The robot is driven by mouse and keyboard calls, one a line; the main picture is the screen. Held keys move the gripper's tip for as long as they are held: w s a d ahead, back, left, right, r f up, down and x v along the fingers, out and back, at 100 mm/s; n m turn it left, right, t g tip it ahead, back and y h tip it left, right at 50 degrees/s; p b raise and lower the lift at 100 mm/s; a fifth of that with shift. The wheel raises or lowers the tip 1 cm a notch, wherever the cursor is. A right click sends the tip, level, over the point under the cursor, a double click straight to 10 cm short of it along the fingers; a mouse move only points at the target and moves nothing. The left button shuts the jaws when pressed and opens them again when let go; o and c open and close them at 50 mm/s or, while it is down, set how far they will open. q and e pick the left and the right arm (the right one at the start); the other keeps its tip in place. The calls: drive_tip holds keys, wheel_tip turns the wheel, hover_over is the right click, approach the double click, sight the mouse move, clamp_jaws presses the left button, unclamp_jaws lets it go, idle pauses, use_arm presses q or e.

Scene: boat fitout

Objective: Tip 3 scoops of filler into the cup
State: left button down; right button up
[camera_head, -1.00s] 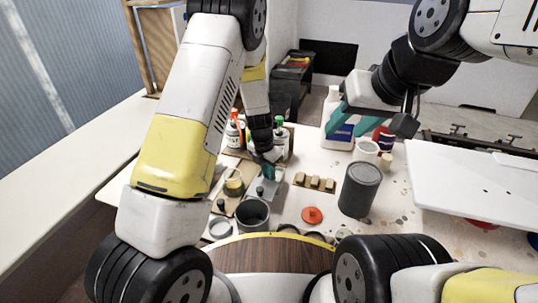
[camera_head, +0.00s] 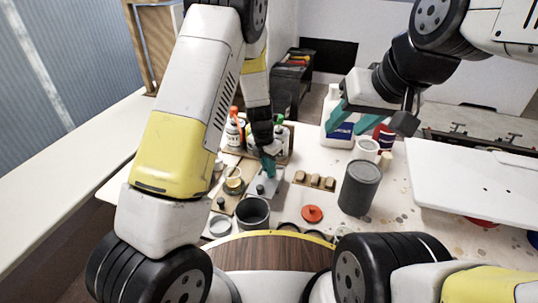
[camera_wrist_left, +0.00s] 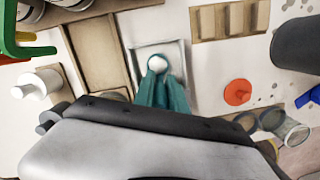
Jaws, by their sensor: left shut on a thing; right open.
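My left gripper (camera_head: 268,165) points down over a pale grey square tray (camera_head: 272,186) left of centre. In the left wrist view its teal fingers (camera_wrist_left: 160,92) are shut on a small pale, round-ended thing (camera_wrist_left: 157,63). Most of that thing is hidden, so I cannot tell if it is the scoop. A grey open pot (camera_head: 252,212) stands nearer, and a white cup (camera_head: 367,148) stands to the right; I cannot tell which is the task's cup. No filler is clearly visible. My right gripper (camera_head: 368,118) is open and empty, in front of a white jug.
The white jug (camera_head: 337,112) and a dark grey can (camera_head: 359,188) stand right of centre. An orange lid (camera_head: 312,213) and a holder with wooden blocks (camera_head: 315,181) lie between. Bottles (camera_head: 234,132) crowd behind my left gripper. A white panel (camera_head: 475,185) lies at right.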

use_arm(q)
drive_tip(key=shift+r, duration=3.25)
drive_tip(key=shift+s, duration=0.1)
